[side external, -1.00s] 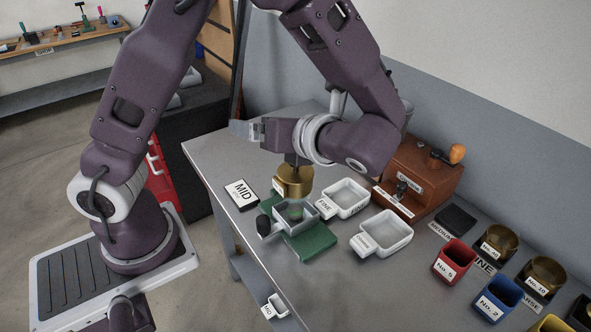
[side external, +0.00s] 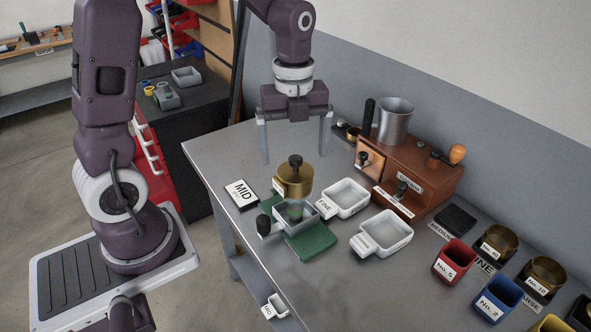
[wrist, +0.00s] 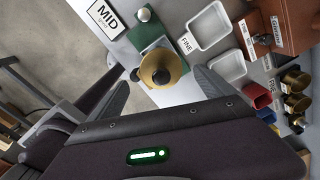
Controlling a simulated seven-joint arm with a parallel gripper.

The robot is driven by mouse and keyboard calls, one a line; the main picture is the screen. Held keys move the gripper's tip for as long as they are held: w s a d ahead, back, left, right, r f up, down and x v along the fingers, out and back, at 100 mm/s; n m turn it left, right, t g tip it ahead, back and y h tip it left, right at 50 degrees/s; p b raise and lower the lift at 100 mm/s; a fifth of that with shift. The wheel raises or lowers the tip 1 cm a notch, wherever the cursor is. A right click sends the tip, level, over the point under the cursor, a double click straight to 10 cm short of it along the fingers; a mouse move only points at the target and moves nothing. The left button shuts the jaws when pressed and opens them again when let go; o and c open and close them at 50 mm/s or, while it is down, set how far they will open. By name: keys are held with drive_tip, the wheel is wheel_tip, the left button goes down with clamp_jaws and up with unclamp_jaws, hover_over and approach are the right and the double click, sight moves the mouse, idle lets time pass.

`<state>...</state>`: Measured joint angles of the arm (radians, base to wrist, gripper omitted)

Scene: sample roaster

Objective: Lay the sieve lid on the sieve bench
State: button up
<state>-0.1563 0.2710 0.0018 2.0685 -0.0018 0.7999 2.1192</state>
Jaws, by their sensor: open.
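A round brass piece with a black knob on top, which looks like the sieve lid (side external: 293,182), sits level at a grey and green stand (side external: 310,243). It also shows in the wrist view (wrist: 160,67). Whether the brass is lid alone or a lidded sieve, and whether this stand is the sieve bench, I cannot tell. My gripper (side external: 295,158) is open and empty, pointing down above the brass piece. Its fingers are spread wide to either side of the knob, apart from it. In the wrist view my fingers (wrist: 163,82) flank the brass piece.
A MID card (side external: 241,193) lies left of the stand. Two white trays (side external: 345,198) (side external: 382,234) stand to its right. A brown wooden grinder (side external: 425,185) with a metal cup is behind. Coloured bins and brass sieves (side external: 497,243) fill the right side.

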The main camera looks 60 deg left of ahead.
sight(296, 158)
wheel_tip(296, 158, down, 3)
drive_tip(key=shift+f, duration=0.15)
drive_tip(key=shift+w, duration=0.1)
drive_tip(key=c, duration=1.6)
wheel_tip(296, 158, up, 10)
drive_tip(key=shift+d+f, duration=0.1)
drive_tip(key=d+f, duration=0.2)
drive_tip(key=w+d+f, duration=0.1)
drive_tip(key=d+f, duration=0.5)
drive_tip(key=shift+w+d+f, duration=0.1)
drive_tip(key=shift+w+d, duration=0.1)
drive_tip(key=shift+d, duration=0.05)
drive_tip(key=d+f, duration=0.2)
drive_tip(key=f, duration=0.3)
drive_tip(key=s+d+f, duration=0.1)
drive_tip(key=d+f, duration=0.2)
drive_tip(key=f, duration=0.3)
drive_tip(key=s+d+f, duration=0.1)
drive_tip(key=d+f, duration=0.1)
drive_tip(key=f, duration=0.4)
drive_tip(key=shift+d, duration=0.3)
